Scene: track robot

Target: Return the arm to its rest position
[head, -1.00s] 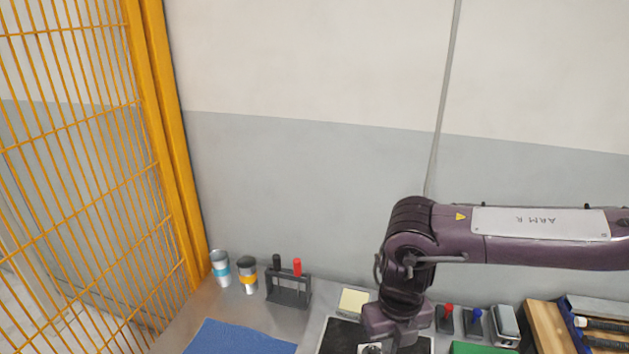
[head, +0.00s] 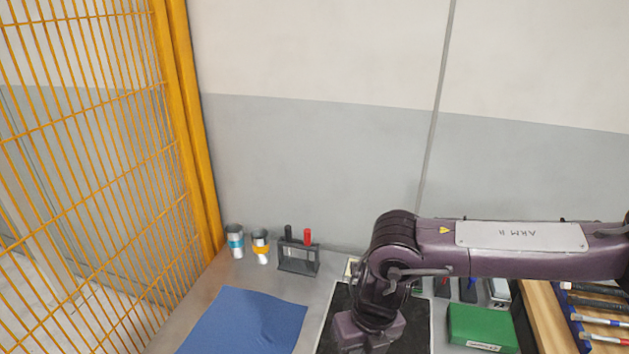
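My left arm and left gripper are not in the picture.
A blue cloth (head: 245,322) lies on the bench's left. Behind it stand two banded cups (head: 235,241) and a grey rack (head: 298,258) with a black and a red handle. A green box (head: 482,327) and a wooden tray (head: 545,318) are at right. A yellow mesh fence (head: 95,150) borders the left.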

